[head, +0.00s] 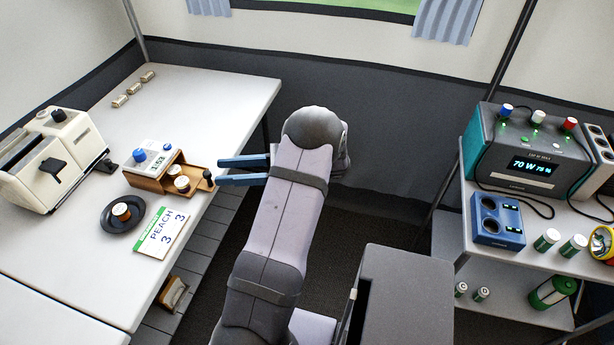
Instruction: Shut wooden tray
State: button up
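The wooden tray (191,193) is a small drawer pulled out to the right from under a white unit with a blue knob and a display (158,164). Two small round items, one a jar-like piece (182,183), sit in it. A dark knob (208,177) is at the tray's right end. My gripper (218,171) has two blue fingers pointing left, spread apart, with a gap between them. The fingertips are close to the knob; I cannot tell whether they touch it. No object shows held between them.
A cream toaster (52,158) stands left. A shelf with a power station (528,150) is at right.

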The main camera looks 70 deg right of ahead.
notch_tip(320, 180, up, 9)
jog(key=m+p, duration=0.3)
jog(key=p, duration=0.5)
jog(key=s+d+f+n+g+b, duration=0.2)
jog(key=s+f+n+g+b, duration=0.15)
jog(key=f, duration=0.25)
jog(key=s+d+f+n+g+b, duration=0.1)
jog(key=s+f+n+g+b, duration=0.1)
jog(key=f+n+g+b, duration=0.3)
jog(key=s+d+f+n+g+h+b, duration=0.2)
jog(key=s+d+f+g+h+b, duration=0.1)
jog(key=s+d+f, duration=0.5)
jog(key=shift+s+d+g+h+b, duration=0.35)
jog(key=shift+s+g+b, duration=0.25)
jog(key=shift+s+g, duration=0.5)
jog(key=shift+w+f, duration=0.1)
jog(key=shift+w, duration=0.05)
